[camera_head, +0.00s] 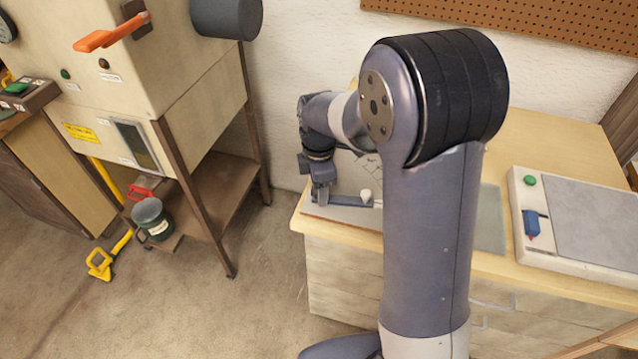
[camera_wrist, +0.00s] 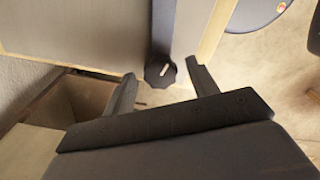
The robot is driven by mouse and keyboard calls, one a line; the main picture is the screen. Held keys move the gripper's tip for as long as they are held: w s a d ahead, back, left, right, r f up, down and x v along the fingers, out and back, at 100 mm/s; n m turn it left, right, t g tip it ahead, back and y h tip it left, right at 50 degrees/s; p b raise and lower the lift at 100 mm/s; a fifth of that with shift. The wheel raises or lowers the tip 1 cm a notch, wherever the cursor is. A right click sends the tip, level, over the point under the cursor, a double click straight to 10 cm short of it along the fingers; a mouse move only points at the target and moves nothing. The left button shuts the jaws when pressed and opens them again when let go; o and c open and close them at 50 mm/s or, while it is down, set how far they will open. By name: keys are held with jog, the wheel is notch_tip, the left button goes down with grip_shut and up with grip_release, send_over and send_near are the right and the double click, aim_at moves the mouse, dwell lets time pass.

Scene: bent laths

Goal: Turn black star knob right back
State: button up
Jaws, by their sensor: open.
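The black star knob (camera_wrist: 160,71) shows in the wrist view at the end of a dark bar (camera_wrist: 164,28). It has a lobed rim and a pale mark on its face. My gripper (camera_wrist: 162,68) is open, with one finger on either side of the knob in the picture. Gaps show on both sides, and I see no contact. In the head view my gripper (camera_head: 320,195) is low over the left end of the wooden bench (camera_head: 550,140). The knob cannot be made out there; my gripper and arm cover that area.
A white knob-like piece (camera_head: 366,195) is beside my gripper. A pale board with a blue handle (camera_head: 531,223) and green button lies on the bench at right. A cream machine (camera_head: 130,80) with an orange lever stands at left. Floor between machine and bench is clear.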

notch_tip(320, 180, up, 11)
dwell(0.5)
jog(key=shift+f, duration=0.1)
notch_tip(320, 180, down, 10)
jog(key=shift+f, duration=0.45)
jog(key=shift+m, duration=0.3)
